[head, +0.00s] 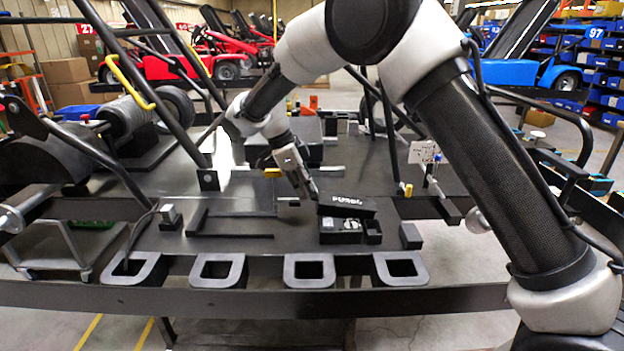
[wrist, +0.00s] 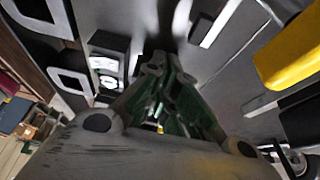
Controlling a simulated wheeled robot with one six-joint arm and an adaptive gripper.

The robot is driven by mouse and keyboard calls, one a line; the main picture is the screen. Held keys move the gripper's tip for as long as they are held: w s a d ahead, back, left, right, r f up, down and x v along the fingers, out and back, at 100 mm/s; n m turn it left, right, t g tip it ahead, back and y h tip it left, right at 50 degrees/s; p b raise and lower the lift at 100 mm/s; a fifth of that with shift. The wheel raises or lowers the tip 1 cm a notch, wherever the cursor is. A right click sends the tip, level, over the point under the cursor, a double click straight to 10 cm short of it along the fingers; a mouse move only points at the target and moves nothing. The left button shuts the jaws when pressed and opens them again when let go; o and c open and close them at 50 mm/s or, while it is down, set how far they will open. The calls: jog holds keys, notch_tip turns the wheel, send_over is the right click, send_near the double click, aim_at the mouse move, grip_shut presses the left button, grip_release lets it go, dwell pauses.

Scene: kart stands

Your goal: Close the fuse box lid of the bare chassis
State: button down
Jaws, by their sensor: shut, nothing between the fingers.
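The fuse box (head: 342,231) sits on the front deck of the bare chassis. Its black lid (head: 347,206), with white lettering, is raised at a tilt above the box, so the pale parts inside show below it. My gripper (head: 313,192) is shut and empty, pointing down at the left end of the lid. I cannot tell whether it touches the lid. In the wrist view the open box (wrist: 108,62) with its pale round parts is left of my gripper (wrist: 166,68). The lid is hard to make out there.
Slanted frame tubes (head: 390,125) rise behind. A yellow part (wrist: 288,62) shows at right in the wrist view.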

jog(key=shift+a+f, duration=0.2)
jog(key=shift+f, duration=0.4)
jog(key=shift+a+f, duration=0.15)
jog(key=shift+f, duration=0.4)
jog(key=shift+a, duration=0.1)
